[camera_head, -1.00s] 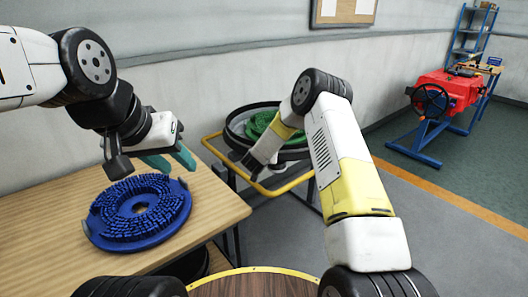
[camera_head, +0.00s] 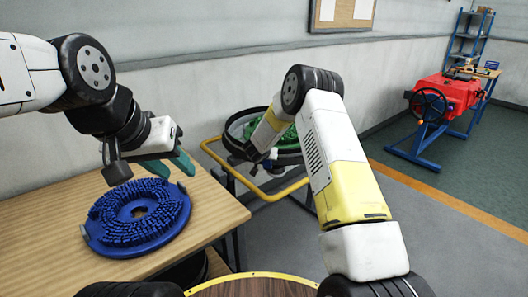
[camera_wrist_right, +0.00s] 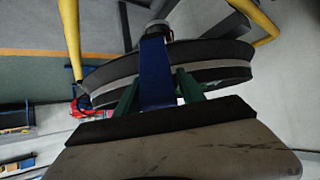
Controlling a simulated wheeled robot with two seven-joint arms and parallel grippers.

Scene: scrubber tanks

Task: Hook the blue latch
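The blue latch (camera_wrist_right: 155,58) shows in the right wrist view as a flat strap upright against the side of a round dark tank with a pale band (camera_wrist_right: 225,70). My right gripper (camera_wrist_right: 158,80) is open, with one green finger on each side of the latch and small gaps visible; contact cannot be told. In the head view the tank (camera_head: 236,122) stands behind my right forearm, which hides much of it, and the latch cannot be made out. My left gripper (camera_head: 172,166) is open and empty above the wooden table.
A blue round brush (camera_head: 110,230) lies on the wooden table (camera_head: 40,210) at left. A yellow rail (camera_head: 285,190) runs around the tank. Green bristles (camera_head: 288,137) show inside it. A red machine on blue legs (camera_head: 450,95) stands far right, with open floor before it.

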